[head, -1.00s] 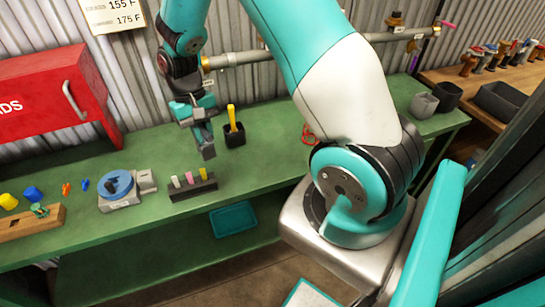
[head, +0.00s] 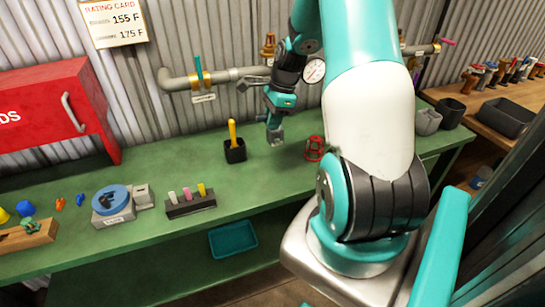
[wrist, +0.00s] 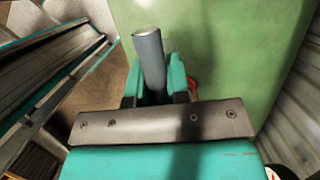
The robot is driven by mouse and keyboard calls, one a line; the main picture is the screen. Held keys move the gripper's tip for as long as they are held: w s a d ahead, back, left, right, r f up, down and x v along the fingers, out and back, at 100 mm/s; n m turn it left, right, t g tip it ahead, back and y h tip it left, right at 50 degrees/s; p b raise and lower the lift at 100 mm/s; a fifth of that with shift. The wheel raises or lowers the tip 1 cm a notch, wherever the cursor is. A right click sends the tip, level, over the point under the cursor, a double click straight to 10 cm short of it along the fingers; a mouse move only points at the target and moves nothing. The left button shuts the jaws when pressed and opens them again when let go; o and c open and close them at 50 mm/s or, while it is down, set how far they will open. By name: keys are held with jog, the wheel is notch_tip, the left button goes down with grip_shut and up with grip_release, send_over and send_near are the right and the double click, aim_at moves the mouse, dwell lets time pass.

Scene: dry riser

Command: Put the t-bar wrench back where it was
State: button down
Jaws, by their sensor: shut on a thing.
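My gripper (head: 276,127) is above the green bench, to the right of the black cup (head: 235,151) and left of the red ring-shaped fitting (head: 315,148). It is shut on a grey round bar (wrist: 149,58), which stands up between the teal fingers in the wrist view. I take this bar for the t-bar wrench; only one end shows clearly, and no cross-piece can be made out. In the head view, the held piece looks like a small grey block (head: 276,140) below the fingers. The black cup holds an upright yellow-handled thing (head: 232,130).
A dark rack (head: 190,206) with several coloured pegs and a blue round device (head: 111,198) are on the bench's left half. A pipe (head: 220,77) with a gauge (head: 314,70) runs along the wall. The bench (head: 270,185) is clear in front of my gripper.

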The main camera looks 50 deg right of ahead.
notch_tip(320, 180, down, 12)
jog(key=shift+f+p, duration=0.25)
jog(key=shift+p, duration=0.4)
jog(key=shift+f, duration=0.15)
jog(key=c, duration=1.1)
grip_release()
